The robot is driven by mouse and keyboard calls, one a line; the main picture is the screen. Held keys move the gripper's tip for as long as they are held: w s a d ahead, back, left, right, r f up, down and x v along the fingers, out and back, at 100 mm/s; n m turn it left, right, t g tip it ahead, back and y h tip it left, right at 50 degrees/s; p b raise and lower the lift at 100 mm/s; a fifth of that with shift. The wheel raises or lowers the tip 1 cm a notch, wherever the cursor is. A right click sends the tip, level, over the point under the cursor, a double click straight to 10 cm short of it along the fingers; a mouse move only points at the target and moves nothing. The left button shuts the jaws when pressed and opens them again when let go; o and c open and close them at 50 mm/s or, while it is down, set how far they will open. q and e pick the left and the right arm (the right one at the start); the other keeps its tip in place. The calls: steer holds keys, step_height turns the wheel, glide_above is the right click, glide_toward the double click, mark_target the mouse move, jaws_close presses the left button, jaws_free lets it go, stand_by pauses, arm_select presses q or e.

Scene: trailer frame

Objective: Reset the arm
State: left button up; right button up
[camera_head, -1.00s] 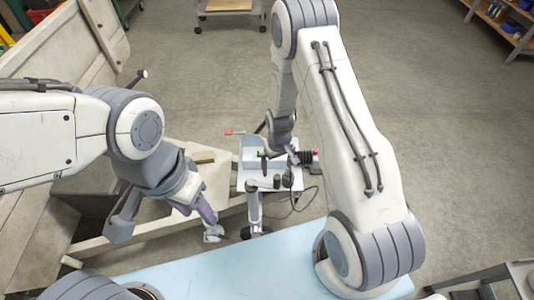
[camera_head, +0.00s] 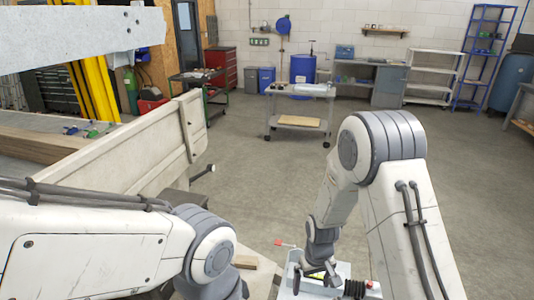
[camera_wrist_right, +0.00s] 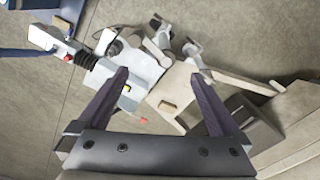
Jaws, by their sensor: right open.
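My right arm comes down on the right in the head view. Its gripper (camera_head: 316,284) points down, open and empty, above the pale box and black bellows (camera_head: 354,288) of the trailer's front. In the right wrist view the two dark fingers of this gripper (camera_wrist_right: 160,76) are spread wide, with nothing between them but the trailer's front parts farther below. My left arm (camera_head: 110,245) comes in from the left in the head view and bends down at its joint. Its gripper is below the picture's edge.
The beige trailer side (camera_head: 135,150) stands at left, with a pale beam (camera_head: 80,38) above. A grey cart (camera_head: 300,123) stands ahead on open concrete floor. Shelves (camera_head: 432,80), a blue barrel (camera_head: 301,70) and a red tool cabinet (camera_head: 220,66) stand along the back.

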steer(key=s+a+r+n, duration=0.2)
steer(key=s+a+r, duration=0.5)
steer(key=r, duration=0.5)
steer(key=s+r+n, duration=0.1)
steer(key=s+r, duration=0.3)
steer(key=s, duration=0.3)
steer(key=s+a+r+n+b, duration=0.1)
steer(key=s+r, duration=0.3)
steer(key=s, duration=0.4)
steer(key=shift+s+a+n+y, duration=0.2)
steer(key=shift+n+y, duration=0.1)
steer(key=shift+y, duration=0.1)
steer(key=shift+r, duration=0.1)
